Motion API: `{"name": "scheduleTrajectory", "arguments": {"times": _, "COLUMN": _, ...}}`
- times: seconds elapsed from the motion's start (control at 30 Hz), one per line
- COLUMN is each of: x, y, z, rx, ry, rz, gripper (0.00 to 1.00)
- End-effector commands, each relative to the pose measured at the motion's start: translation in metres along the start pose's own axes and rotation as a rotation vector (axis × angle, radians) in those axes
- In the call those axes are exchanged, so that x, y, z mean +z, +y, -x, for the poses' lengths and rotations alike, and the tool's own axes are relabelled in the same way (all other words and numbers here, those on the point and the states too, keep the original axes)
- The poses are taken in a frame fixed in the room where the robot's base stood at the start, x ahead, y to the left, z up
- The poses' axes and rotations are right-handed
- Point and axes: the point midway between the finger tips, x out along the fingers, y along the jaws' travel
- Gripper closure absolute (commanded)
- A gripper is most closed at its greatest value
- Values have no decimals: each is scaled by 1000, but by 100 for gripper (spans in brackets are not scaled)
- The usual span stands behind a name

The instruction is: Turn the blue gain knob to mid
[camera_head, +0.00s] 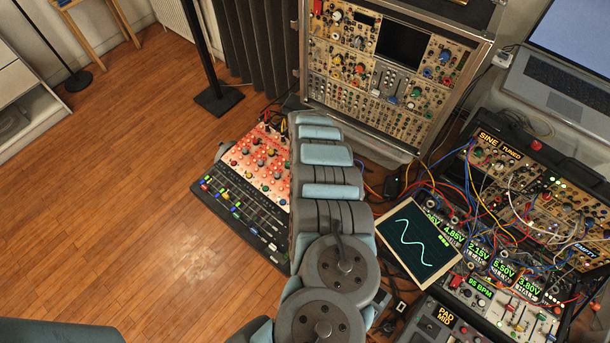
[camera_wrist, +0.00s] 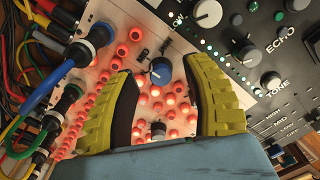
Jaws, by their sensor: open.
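In the wrist view, a blue knob (camera_wrist: 161,71) stands on a pale panel (camera_wrist: 147,50) dotted with glowing red buttons. My gripper (camera_wrist: 158,68) has two yellow ribbed fingers, spread wide open with nothing held. The blue knob appears between the fingertips, with a visible gap on each side; I cannot tell how far beyond the tips it lies. Its pointer setting is too small to read. In the head view, the red-lit panel (camera_head: 262,160) is partly covered by my arm, and my gripper is hidden there.
In the wrist view, plugs with colored cables, including a blue plug (camera_wrist: 92,42), crowd the left. A grey panel labeled ECHO and TONE (camera_wrist: 250,50) with knobs lies at the right. In the head view, a patch-cabled rack (camera_head: 500,170) and oscilloscope screen (camera_head: 415,240) stand right; wooden floor (camera_head: 130,180) is clear left.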

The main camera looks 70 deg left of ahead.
Motion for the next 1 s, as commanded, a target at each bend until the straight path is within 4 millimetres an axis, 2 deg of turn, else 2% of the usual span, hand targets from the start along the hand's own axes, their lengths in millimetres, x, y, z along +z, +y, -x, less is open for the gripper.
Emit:
{"name": "scheduleTrajectory", "arguments": {"times": 0.73, "x": 3, "y": 0, "z": 93, "rx": 0, "ry": -6, "rz": 0, "gripper": 51}}
{"name": "scheduleTrajectory", "arguments": {"times": 1.0, "x": 1, "y": -1, "z": 109, "rx": -1, "ry": -2, "rz": 0, "gripper": 51}}
